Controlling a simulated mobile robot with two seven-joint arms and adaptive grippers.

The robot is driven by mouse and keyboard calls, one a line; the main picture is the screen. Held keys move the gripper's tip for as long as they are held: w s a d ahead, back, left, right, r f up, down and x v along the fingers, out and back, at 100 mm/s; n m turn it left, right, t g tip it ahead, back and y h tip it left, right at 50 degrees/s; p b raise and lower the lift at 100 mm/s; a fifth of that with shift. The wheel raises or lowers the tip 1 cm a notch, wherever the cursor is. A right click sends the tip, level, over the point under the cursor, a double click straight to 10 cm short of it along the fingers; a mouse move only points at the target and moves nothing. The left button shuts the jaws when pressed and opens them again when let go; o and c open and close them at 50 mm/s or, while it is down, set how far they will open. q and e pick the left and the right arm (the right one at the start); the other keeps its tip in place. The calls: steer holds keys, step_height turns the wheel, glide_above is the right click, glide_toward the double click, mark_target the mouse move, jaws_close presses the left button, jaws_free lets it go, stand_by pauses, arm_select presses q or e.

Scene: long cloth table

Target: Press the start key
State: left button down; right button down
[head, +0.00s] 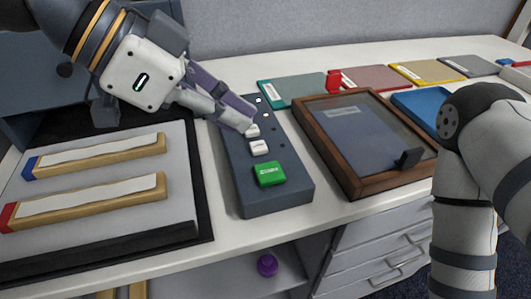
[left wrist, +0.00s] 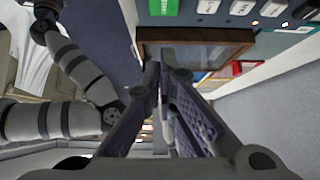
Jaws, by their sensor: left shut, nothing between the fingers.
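A dark blue-grey key box (head: 290,196) lies on the table with a green key (head: 269,174) near its front end. The green key's white label is too small to read surely. White keys (head: 259,147) sit in a row behind it. My left gripper (head: 248,124) is shut and empty, its tips at the farther white key; I cannot tell whether they touch it. In the left wrist view, the green key (left wrist: 163,7) and white keys (left wrist: 208,6) show at the top edge, beside the shut fingers (left wrist: 158,75). My right arm shows at the right; its gripper is not in view.
A wooden glass-topped case (head: 376,185) stands right of the key box. A tray (head: 180,200) with two wooden bars lies left. Coloured folders (head: 290,92) and a red object (head: 334,80) are behind. A purple object (head: 267,265) sits on a lower shelf.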

arm_select(q)
glide_above(266, 174)
step_height(266, 174, down, 5)
steer(key=shift+a+r+b, duration=0.1)
steer(key=shift+r+b, duration=0.05)
steer(key=shift+b, duration=0.15)
steer(key=shift+f, duration=1.85)
arm_select(e)
steer(key=shift+s+f+g, duration=0.3)
steer(key=shift+s+f, duration=0.2)
steer(key=shift+f, duration=0.05)
